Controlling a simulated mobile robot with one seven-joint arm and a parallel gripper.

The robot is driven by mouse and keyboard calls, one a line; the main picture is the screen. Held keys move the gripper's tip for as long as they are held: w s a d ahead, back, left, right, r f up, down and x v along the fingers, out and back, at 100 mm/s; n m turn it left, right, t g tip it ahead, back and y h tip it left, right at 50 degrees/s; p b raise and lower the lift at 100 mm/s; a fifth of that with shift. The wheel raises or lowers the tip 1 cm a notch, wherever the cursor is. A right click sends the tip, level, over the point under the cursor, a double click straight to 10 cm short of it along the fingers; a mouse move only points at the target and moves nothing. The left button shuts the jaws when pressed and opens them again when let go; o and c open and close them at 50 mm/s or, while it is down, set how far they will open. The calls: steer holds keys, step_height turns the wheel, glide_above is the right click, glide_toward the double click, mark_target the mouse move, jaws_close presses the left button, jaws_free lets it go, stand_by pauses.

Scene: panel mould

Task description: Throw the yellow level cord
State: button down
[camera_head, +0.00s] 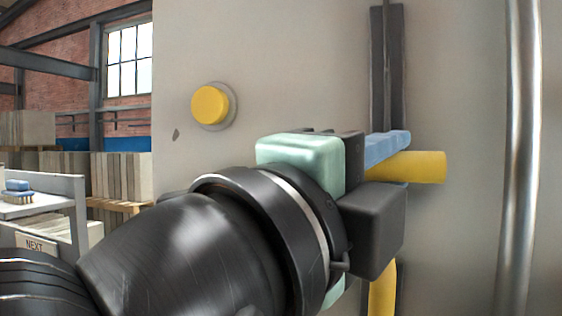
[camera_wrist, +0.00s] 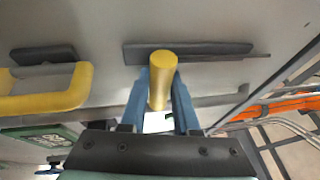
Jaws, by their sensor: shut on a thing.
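A yellow round bar (camera_head: 420,167) sticks out from the grey panel, in line with a dark upright slot (camera_head: 387,70). It also shows in the wrist view (camera_wrist: 162,62), end towards the camera. My gripper (camera_head: 387,150) has its blue fingers on either side of this bar and is shut on it. In the wrist view the fingers (camera_wrist: 160,90) flank the bar. The bar's root is hidden. A second yellow part, a bent handle (camera_wrist: 50,95), is at left in the wrist view and partly shows below my gripper (camera_head: 382,288). I see no cord.
A round yellow button (camera_head: 210,104) sits on the panel at upper left. A shiny upright rail (camera_head: 522,150) stands at right. A shelf with a blue brush (camera_head: 18,192) and a "NEXT" sign (camera_head: 35,244) is at far left. Orange parts (camera_wrist: 275,108) show at right in the wrist view.

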stand_by(0.3)
step_height(320, 180, up, 11)
steer(key=p, duration=0.4)
steer(key=shift+f, duration=0.1)
steer(key=c, duration=0.7)
jaws_free()
steer(key=shift+o, duration=0.2)
steer(key=shift+f, duration=0.15)
steer(key=shift+f, duration=0.15)
